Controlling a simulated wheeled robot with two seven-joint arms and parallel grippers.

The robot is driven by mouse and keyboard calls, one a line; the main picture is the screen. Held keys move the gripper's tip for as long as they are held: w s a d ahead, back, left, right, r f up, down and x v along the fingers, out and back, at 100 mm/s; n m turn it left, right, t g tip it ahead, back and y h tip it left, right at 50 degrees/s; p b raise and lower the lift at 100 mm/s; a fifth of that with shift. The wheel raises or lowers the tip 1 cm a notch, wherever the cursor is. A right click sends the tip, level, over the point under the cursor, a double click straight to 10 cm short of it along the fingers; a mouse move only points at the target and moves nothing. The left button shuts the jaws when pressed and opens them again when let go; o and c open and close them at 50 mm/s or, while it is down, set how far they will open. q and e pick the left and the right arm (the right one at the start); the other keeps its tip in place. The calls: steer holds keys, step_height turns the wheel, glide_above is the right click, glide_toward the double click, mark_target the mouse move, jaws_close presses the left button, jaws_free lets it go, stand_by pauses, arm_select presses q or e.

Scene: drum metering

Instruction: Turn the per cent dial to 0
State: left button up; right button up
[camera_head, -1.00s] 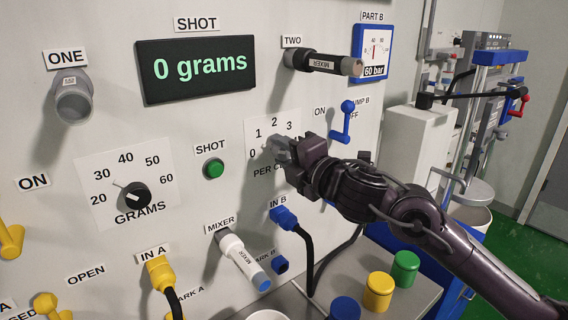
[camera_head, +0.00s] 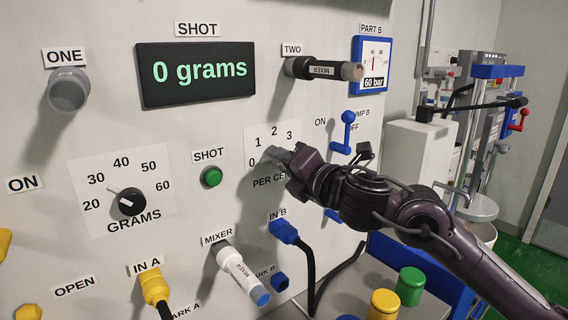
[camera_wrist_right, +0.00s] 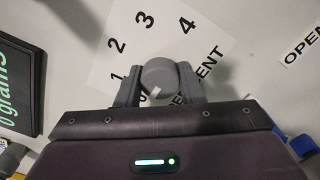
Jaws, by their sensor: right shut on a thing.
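The per cent dial is a grey knob on a white plate (camera_head: 257,138) numbered from 0. In the right wrist view the grey knob (camera_wrist_right: 160,76) sits between the two fingers of my right gripper (camera_wrist_right: 160,92), which is shut on it. My left gripper is out of view.
A green SHOT button (camera_head: 211,177) and the black GRAMS dial (camera_head: 132,201) are left of my right gripper. The blue pump lever (camera_head: 347,132) is close on its right. The IN B connector (camera_head: 284,231) and white mixer (camera_head: 240,270) are below.

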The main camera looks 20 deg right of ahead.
steer(key=shift+f, duration=0.2)
steer(key=o, duration=0.7)
steer(key=shift+c, duration=0.2)
steer(key=o, duration=0.3)
steer(key=shift+r, duration=0.15)
steer(key=shift+s, duration=0.15)
steer(key=shift+b+v, duration=1)
steer(key=shift+v, duration=2.85)
